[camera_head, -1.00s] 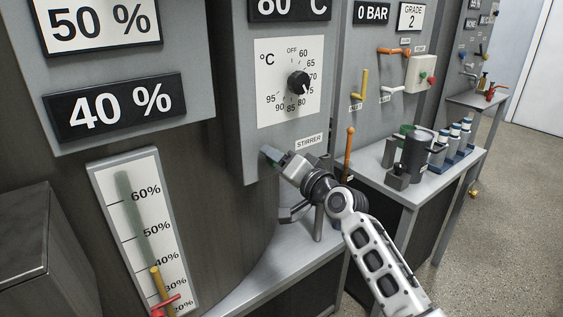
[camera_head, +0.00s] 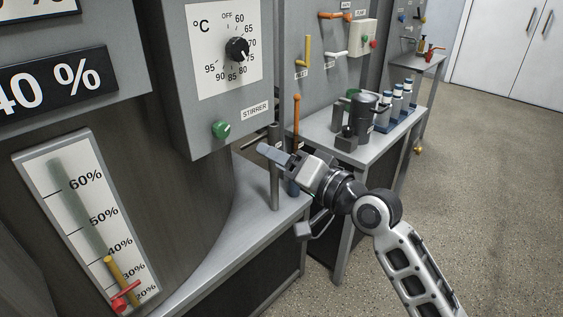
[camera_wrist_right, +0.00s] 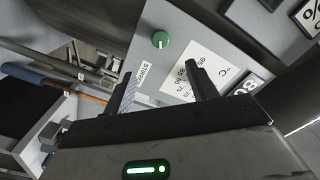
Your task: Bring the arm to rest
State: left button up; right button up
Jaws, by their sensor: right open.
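My right arm comes in from the bottom right of the head view. Its gripper (camera_head: 268,150) is in front of the low shelf, right of and below the stirrer box (camera_head: 178,125), and touches nothing that I can make out. In the right wrist view the two fingers (camera_wrist_right: 160,85) stand apart with nothing held between them. Beyond them are the green stirrer button (camera_wrist_right: 160,39) and the temperature dial's white plate (camera_wrist_right: 190,62). The green button also shows in the head view (camera_head: 221,129), clear of the gripper. My left gripper is not in view.
A grey shelf (camera_head: 235,245) runs below the gripper, with an upright post (camera_head: 274,180) close by. A side table (camera_head: 325,133) holds a dark grey pot (camera_head: 362,112) and several blue-white bottles. A level gauge (camera_head: 90,225) is at left. Open floor (camera_head: 480,190) lies at right.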

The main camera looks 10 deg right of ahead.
jog(key=shift+s+d, duration=0.1)
jog(key=shift+s, duration=0.1)
jog(key=s+d+f+n+g+h, duration=0.15)
jog(key=s+f, duration=0.25)
jog(key=f, duration=0.5)
jog(key=s+d+f+h, duration=0.1)
jog(key=s+f+h, duration=0.25)
jog(key=f, duration=0.45)
jog(key=s+d+f+n+g+h, duration=0.2)
jog(key=s+f+n, duration=0.2)
jog(key=s+f, duration=0.8)
jog(key=s, duration=0.3)
jog(key=shift+d+g+h, duration=0.2)
jog(key=shift+g+h, duration=0.1)
jog(key=shift+g, duration=0.05)
jog(key=shift+s, duration=0.1)
